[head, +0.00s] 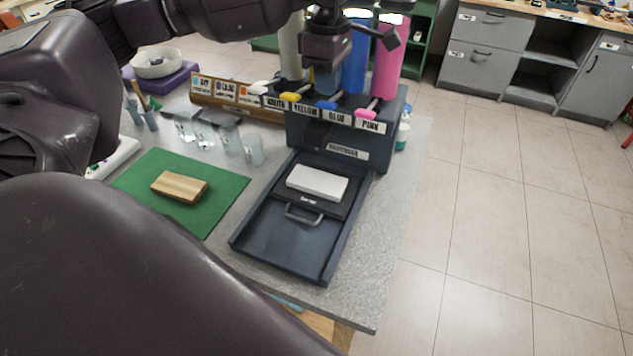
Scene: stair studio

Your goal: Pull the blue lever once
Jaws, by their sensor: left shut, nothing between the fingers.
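The dark dispenser (310,133) stands on the grey table with a row of levers on its front, above labels reading white, yellow, blue and pink. The blue lever (326,105) sticks out above the blue label, between the yellow lever (290,97) and the pink lever (366,114). My left gripper (326,90) is shut and empty, pointing down just above and behind the blue lever in the picture. I cannot tell whether it touches the lever. My right gripper is out of view.
Blue (357,55) and pink (388,62) tubes rise behind the levers. A tray (290,245) extends in front with a white block (317,182) on its sliding plate. Left are clear cups (228,138) and a wooden block (180,186) on a green mat (225,196).

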